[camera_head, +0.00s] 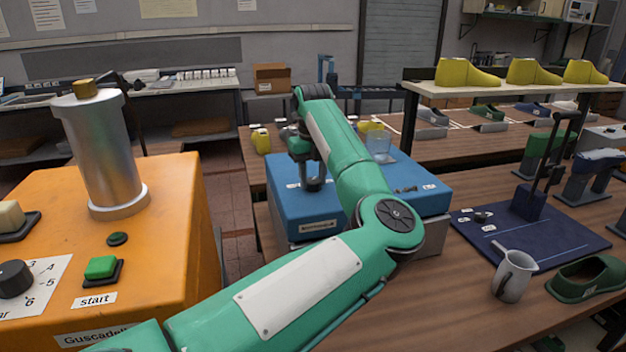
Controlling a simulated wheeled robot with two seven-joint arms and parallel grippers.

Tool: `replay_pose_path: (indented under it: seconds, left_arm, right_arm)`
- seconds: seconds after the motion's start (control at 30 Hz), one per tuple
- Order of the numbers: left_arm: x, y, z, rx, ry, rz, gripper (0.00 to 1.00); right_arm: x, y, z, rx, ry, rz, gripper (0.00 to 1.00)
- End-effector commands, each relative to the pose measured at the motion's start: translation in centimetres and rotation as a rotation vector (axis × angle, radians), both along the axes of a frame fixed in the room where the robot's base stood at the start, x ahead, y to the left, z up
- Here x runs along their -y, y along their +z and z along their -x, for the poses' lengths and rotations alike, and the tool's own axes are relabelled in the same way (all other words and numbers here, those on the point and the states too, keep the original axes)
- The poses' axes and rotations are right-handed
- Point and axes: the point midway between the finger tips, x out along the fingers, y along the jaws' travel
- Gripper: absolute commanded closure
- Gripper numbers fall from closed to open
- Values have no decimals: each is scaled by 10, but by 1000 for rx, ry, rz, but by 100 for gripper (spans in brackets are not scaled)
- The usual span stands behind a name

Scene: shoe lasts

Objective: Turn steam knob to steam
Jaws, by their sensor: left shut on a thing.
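My left arm comes in from the bottom and reaches over a blue machine (305,233). My left gripper (313,184) points down at the top of the machine, at its left part. It is shut on a dark thing there, which looks like a knob; the fingers hide most of it, so its pointing direction cannot be read. Small white labels lie near it, too small to read. A small dark part (405,189) sits on the machine's right side by another label. My right gripper is out of view.
An orange machine (180,215) with a metal cylinder (103,150), a green start button (101,267) and a dial (14,279) stands at left. A grey jug (514,277), a green shoe (588,279) and a dark blue board (560,240) with a lever stand at right. Yellow lasts (467,75) line a shelf.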

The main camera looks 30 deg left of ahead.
Motion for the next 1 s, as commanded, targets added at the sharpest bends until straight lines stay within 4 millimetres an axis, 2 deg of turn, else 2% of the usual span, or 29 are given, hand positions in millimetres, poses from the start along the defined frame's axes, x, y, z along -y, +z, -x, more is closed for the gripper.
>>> replay_pose_path:
  seconds: [0.33,0.87,0.9,0.97,1.0]
  left_arm:
    - [0,2,0,3,-128,-1,86]
    - [0,2,-1,4,-148,-2,86]
    - [0,2,-1,4,-148,-2,56]
    - [0,2,-1,3,-147,-2,44]
    - [0,1,-1,3,-147,-2,42]
  right_arm:
    - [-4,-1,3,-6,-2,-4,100]
    - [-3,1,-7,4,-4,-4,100]
    - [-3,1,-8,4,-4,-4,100]
    - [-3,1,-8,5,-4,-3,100]
    - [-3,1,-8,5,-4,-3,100]
